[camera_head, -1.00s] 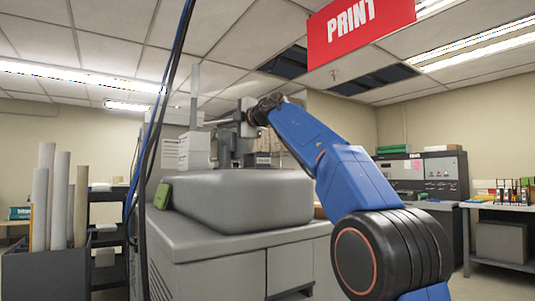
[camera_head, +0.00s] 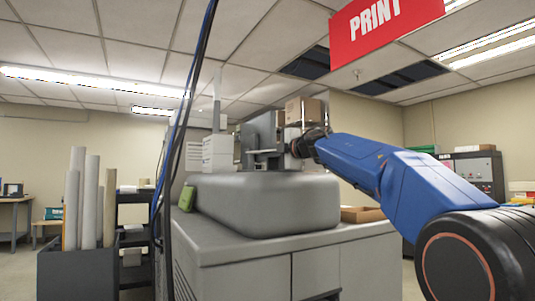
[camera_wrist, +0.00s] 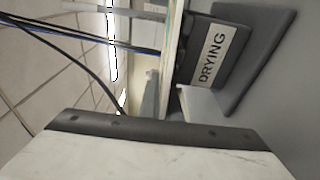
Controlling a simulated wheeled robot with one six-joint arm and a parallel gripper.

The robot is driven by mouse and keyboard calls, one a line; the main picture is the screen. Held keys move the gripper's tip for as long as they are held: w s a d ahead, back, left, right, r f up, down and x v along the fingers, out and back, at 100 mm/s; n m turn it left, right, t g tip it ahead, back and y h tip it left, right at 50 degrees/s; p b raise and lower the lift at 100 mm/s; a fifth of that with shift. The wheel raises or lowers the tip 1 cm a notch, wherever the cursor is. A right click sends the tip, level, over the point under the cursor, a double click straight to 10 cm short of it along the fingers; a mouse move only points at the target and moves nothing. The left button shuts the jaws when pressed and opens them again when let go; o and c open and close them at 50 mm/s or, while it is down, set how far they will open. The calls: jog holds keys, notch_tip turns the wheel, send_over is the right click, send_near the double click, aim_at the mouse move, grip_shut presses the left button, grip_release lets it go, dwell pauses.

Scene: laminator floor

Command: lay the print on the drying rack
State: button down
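My gripper (camera_head: 262,143) is a grey shape at the end of my blue arm, above the grey rounded cover of the large machine. It is small in the head view, and its fingers cannot be made out well enough to judge. In the wrist view a dark panel with a white DRYING label (camera_wrist: 212,57) shows at upper right, turned on its side. A pale block (camera_wrist: 202,103) shows just below that label; I cannot tell what it is. I cannot pick out the print in either view.
The grey machine (camera_head: 270,205) fills the middle, with a green item (camera_head: 187,199) on its left edge. A black shelf unit (camera_head: 133,238) and a dark bin of upright rolls (camera_head: 75,275) stand at left. Dark and blue cables (camera_head: 178,125) hang in front. A red PRINT sign (camera_head: 385,25) hangs above.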

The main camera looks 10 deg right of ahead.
jog(key=c, duration=2)
grip_release()
jog(key=shift+f, duration=0.1)
jog(key=v, duration=1.2)
